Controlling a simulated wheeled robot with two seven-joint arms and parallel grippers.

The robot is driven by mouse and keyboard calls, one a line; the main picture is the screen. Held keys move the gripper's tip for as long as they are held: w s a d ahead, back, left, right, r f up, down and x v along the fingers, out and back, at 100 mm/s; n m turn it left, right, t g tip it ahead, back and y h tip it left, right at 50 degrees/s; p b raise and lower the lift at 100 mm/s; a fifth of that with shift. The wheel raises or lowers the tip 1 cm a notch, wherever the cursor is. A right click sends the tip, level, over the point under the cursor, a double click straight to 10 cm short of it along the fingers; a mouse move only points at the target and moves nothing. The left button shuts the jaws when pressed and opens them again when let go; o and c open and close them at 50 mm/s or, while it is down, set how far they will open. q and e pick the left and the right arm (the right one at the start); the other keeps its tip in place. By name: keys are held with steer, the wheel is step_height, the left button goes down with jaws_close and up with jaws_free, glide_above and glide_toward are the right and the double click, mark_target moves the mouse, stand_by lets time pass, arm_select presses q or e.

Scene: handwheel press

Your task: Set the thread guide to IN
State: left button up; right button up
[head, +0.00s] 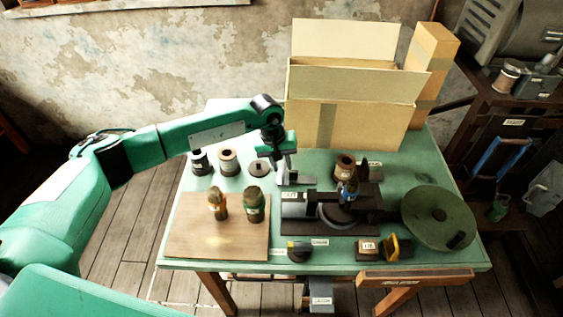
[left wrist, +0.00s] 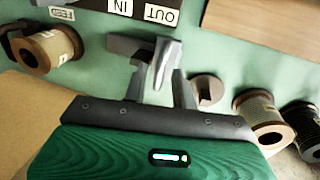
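The thread guide (left wrist: 160,62), a small grey lever on a dark grey bar, shows in the left wrist view beside the white IN plate (left wrist: 119,6) and OUT plate (left wrist: 160,14). These plates appear upside down there. My left gripper (head: 283,170) points down over the table behind the press. In the left wrist view my left gripper (left wrist: 160,75) has its two fingers apart, with the lever between their tips. I cannot tell whether either finger touches it. In the head view the gripper largely hides the guide. My right gripper is out of view.
Several spools, including a brown one (head: 228,161), stand left of the gripper. A spool beside the FEED plate (left wrist: 62,14) is on the other side. The press (head: 330,212), a wooden board (head: 190,245), a green handwheel (head: 438,217) and an open cardboard box (head: 350,125) surround it.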

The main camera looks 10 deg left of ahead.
arm_select(q)
jaws_close()
steer(key=d+b, duration=0.2)
steer(key=w+d+b, duration=0.1)
steer(key=d+b, duration=0.1)
steer(key=d, duration=0.1)
steer(key=d+b, duration=0.2)
steer(key=shift+w+d+f+b, duration=0.1)
steer(key=shift+w+d+b, duration=0.2)
steer(key=shift+d+b, duration=0.1)
steer(key=shift+d, duration=0.15)
steer(key=shift+r, duration=0.2)
steer(key=shift+o, duration=1)
jaws_free()
steer(key=shift+w+d, duration=0.1)
steer(key=shift+d, duration=0.1)
